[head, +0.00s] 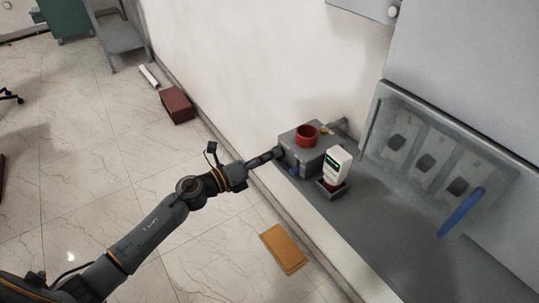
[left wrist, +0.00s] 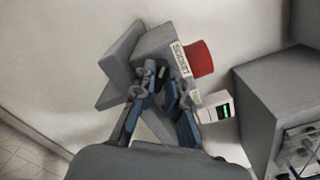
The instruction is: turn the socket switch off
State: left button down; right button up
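The grey socket box (head: 291,158) stands on the grey ledge against the wall. In the left wrist view its face carries a "SOCKET" label (left wrist: 180,59), and a red cylinder (left wrist: 199,57) sits on it. My left gripper (head: 279,153) is at the left side of the box. In the left wrist view its two fingers (left wrist: 163,90) are spread apart and point at the box front. A small blue part (left wrist: 169,97) shows between the fingers; it may be the switch, but the fingers partly hide it. I cannot tell whether they touch it. My right gripper is not in view.
A white container (head: 337,165) stands in a small dark tray (head: 331,190) right of the box. Further right is a clear-fronted panel (head: 425,150) with a blue handle (head: 461,212). A red box (head: 177,105) and an orange board (head: 284,249) lie on the floor.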

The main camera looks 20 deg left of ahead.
pick_arm(q)
jog(key=shift+a+f+n+p, duration=0.1)
jog(key=shift+n+p, duration=1.1)
jog(key=shift+n, duration=0.9)
jog(key=shift+f+n+p, duration=0.1)
jog(key=shift+n+p, duration=1.1)
jog(key=shift+n, duration=0.9)
jog(key=c, duration=1.4)
grip_release()
jog(key=shift+o, duration=0.2)
